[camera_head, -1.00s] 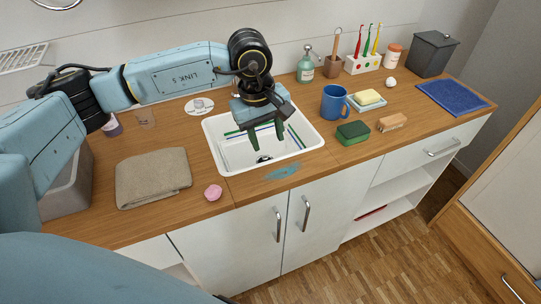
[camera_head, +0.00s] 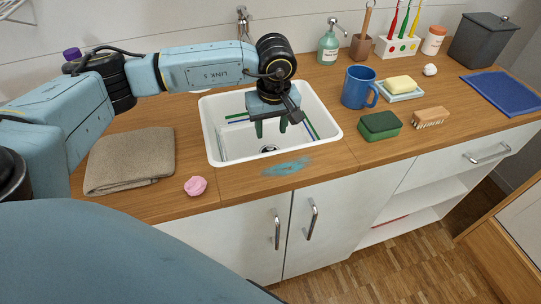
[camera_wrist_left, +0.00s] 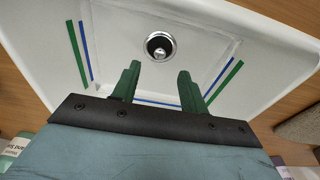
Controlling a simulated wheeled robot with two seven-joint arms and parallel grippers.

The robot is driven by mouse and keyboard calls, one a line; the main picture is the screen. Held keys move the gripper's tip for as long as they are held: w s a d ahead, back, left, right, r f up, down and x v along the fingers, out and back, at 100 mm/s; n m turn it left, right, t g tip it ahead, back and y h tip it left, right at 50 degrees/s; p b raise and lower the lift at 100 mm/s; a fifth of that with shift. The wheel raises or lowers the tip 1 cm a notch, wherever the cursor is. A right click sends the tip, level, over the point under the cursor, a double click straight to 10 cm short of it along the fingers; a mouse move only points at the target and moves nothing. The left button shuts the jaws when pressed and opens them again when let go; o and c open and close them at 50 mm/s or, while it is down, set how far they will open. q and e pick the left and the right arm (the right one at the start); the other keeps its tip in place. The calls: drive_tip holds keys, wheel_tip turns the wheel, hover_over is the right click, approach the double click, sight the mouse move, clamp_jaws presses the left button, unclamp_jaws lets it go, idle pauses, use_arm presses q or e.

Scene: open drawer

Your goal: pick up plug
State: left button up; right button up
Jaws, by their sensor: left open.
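A round metal drain with a dark centre (camera_wrist_left: 160,46) lies in the floor of the white sink (camera_head: 212,140). The dark centre looks like the plug sitting in the drain, but I cannot tell it surely from an open hole. In the head view only part of the drain (camera_head: 268,149) shows, below my fingers. My left gripper (camera_head: 271,131) is open and empty, its green fingers pointing down over the sink. In the left wrist view the gripper's fingertips (camera_wrist_left: 158,72) are apart, with the drain just beyond them and nothing between. My right gripper is not in view.
Blue and green stripes mark the sink. A pink lump (camera_head: 195,186) and folded towel (camera_head: 130,160) lie left. A blue mug (camera_head: 356,88), green sponge (camera_head: 380,125), brush (camera_head: 431,117) and soap dish (camera_head: 403,95) stand right. A blue smear (camera_head: 287,166) marks the front counter.

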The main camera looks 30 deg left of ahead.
sight(270, 147)
use_arm(q)
drive_tip(key=shift+w+a+f+b, duration=0.15)
drive_tip(key=shift+f+b, duration=0.1)
drive_tip(key=shift+f, duration=0.95)
drive_tip(key=shift+w+a+f+b, duration=0.1)
drive_tip(key=shift+f+b, duration=0.1)
drive_tip(key=shift+f, duration=0.95)
drive_tip(key=shift+w+a+f+b, duration=0.15)
drive_tip(key=shift+f+b, duration=0.1)
drive_tip(key=shift+f, duration=0.95)
drive_tip(key=shift+s, duration=0.1)
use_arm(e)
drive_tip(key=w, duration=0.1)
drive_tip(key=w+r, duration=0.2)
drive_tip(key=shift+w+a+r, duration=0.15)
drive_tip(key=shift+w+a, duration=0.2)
use_arm(q)
drive_tip(key=shift+c, duration=0.4)
clamp_jaws()
